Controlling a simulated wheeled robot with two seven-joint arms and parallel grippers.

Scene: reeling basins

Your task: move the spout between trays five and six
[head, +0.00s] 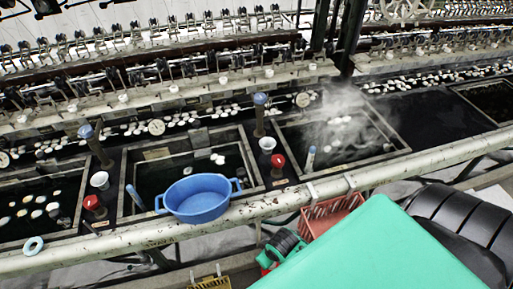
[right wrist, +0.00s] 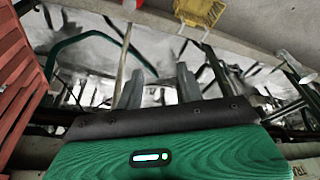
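In the head view, dark upright posts with blue tops stand between the basins, one at the left (head: 88,135) and one at the middle (head: 260,105). One of these may be the spout; I see no tray numbers, so I cannot tell which. The left basin (head: 62,175), middle basin (head: 127,165) and steaming right basin (head: 402,147) hold water with pale cocoons. My right gripper (right wrist: 160,82) shows in the right wrist view, its two grey fingers apart with nothing between them. It is well away from the posts. My left gripper is not in view.
A blue tub (head: 198,203) sits on the front rail (head: 140,238). Red-knobbed valves (head: 278,161) and white cups (head: 267,144) stand near the posts. A red crate (head: 328,213) and a yellow crate (head: 210,283) are below the rail. Reeling machinery lines the back.

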